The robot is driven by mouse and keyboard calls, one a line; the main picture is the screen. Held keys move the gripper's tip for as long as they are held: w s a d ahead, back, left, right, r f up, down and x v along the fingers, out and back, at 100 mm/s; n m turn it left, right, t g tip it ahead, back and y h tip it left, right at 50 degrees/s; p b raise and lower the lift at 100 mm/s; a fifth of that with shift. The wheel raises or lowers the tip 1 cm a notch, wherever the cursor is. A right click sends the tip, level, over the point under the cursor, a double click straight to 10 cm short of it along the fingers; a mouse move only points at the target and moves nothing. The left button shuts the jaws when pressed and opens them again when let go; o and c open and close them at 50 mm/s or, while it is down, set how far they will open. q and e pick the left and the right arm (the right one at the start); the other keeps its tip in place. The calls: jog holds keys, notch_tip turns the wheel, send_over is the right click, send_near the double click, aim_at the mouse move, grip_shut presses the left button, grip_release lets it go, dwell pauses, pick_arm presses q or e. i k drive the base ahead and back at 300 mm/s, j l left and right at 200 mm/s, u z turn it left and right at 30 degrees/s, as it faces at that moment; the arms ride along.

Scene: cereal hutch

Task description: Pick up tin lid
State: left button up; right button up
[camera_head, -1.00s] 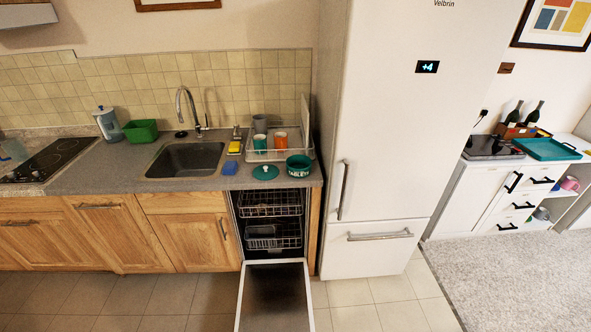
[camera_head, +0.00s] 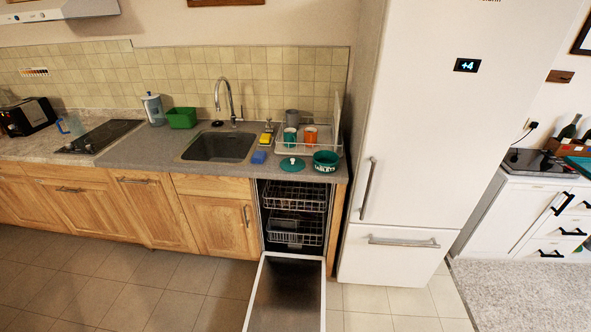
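The tin lid (camera_head: 292,164) is a round, teal-green disc with a small knob. It lies on the grey counter (camera_head: 150,158), right of the sink and in front of the dish rack. A teal tin (camera_head: 326,162) with lettering stands just right of it. Neither of my grippers shows in the head view.
The dishwasher (camera_head: 290,215) under the lid stands open, its door (camera_head: 286,293) folded down over the floor. The dish rack (camera_head: 318,146) holds orange and teal cups. A tall white fridge (camera_head: 425,150) bounds the counter's right.

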aim_at(293, 165)
jog(key=k+l, duration=0.15)
jog(key=l, duration=0.15)
jog(key=k+l, duration=0.15)
jog(key=l, duration=0.65)
jog(key=i+l, duration=0.1)
jog(key=l, duration=0.45)
jog(key=i+l+u, duration=0.1)
jog(key=i+l, duration=0.5)
jog(key=i, duration=0.4)
